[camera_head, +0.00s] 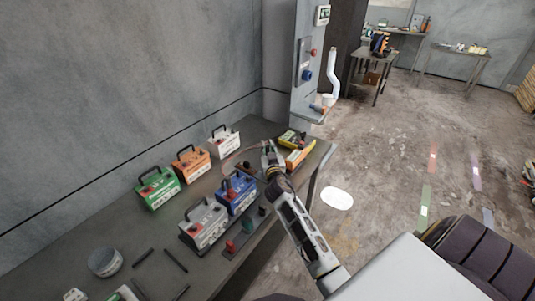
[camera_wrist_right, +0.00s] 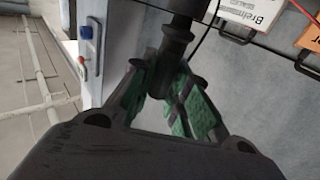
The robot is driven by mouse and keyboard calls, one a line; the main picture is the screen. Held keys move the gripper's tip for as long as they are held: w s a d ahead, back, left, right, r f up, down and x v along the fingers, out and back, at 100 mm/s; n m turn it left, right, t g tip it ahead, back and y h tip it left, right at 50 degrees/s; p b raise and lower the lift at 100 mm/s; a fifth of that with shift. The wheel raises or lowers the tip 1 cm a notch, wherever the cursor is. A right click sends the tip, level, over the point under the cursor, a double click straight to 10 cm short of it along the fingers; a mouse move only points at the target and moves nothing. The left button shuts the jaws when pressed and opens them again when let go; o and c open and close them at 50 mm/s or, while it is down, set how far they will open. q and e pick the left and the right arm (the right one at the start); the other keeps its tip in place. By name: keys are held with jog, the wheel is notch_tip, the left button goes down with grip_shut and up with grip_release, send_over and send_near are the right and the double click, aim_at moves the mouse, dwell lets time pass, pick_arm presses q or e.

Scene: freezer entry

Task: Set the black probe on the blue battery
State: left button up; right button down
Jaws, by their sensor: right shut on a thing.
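The blue battery (camera_head: 240,203) stands on the workbench behind the grey one, and a red piece (camera_head: 229,190) is at its left side. My right gripper (camera_head: 268,158) is over the bench beyond the blue battery, apart from it. In the right wrist view its green-padded fingers (camera_wrist_right: 172,95) are shut on the black probe (camera_wrist_right: 176,45), a dark round handle between the tips. The probe's lower end is not clear. In the head view the fingers mostly hide the probe. My left gripper is not in view.
Green (camera_head: 160,188), orange (camera_head: 190,165) and white (camera_head: 224,143) batteries stand along the wall. A grey battery (camera_head: 203,225) is nearer. An orange and yellow device (camera_head: 300,154) lies right of my gripper. A round tin (camera_head: 104,262) and dark rods lie at the bench's near left.

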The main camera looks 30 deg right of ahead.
jog(key=shift+r, duration=0.45)
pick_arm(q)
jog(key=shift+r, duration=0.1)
pick_arm(e)
jog(key=shift+r, duration=2)
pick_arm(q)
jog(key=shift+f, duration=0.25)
pick_arm(e)
jog(key=shift+d, duration=0.2)
dwell(0.3)
jog(key=shift+w+r, duration=0.1)
